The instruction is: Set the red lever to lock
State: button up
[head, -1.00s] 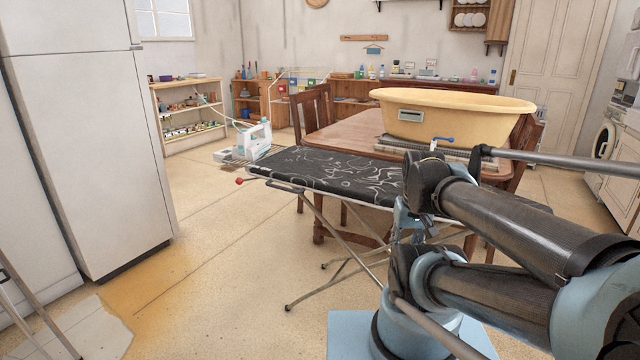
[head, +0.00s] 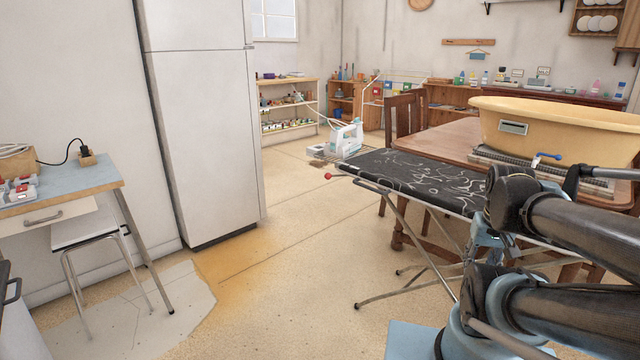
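A small red knob (head: 327,177) shows at the near-left end of the black patterned ironing board (head: 420,178). A small red part (head: 22,188) also shows on a grey-white device (head: 18,193) at the left edge, on a blue-topped table (head: 65,184). Both are too small to tell whether either is the red lever, and no lock marking can be read. My arm's dark links fill the lower right. My gripper is not in view.
A white fridge (head: 205,130) stands left of centre. A stool (head: 88,232) is under the table. A yellow tub (head: 555,125) with a blue-handled part stands on the wooden table at right. The floor between fridge and ironing board is clear.

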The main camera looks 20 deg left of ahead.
aim_at(327, 176)
jog(key=u, duration=0.55)
jog(key=k, duration=0.7)
jog(key=u, duration=0.95)
jog(key=k, duration=0.6)
jog(key=u, duration=0.35)
jog(key=i, duration=1.8)
jog(key=z, duration=1.05)
jog(key=i, duration=0.85)
jog(key=z, duration=0.35)
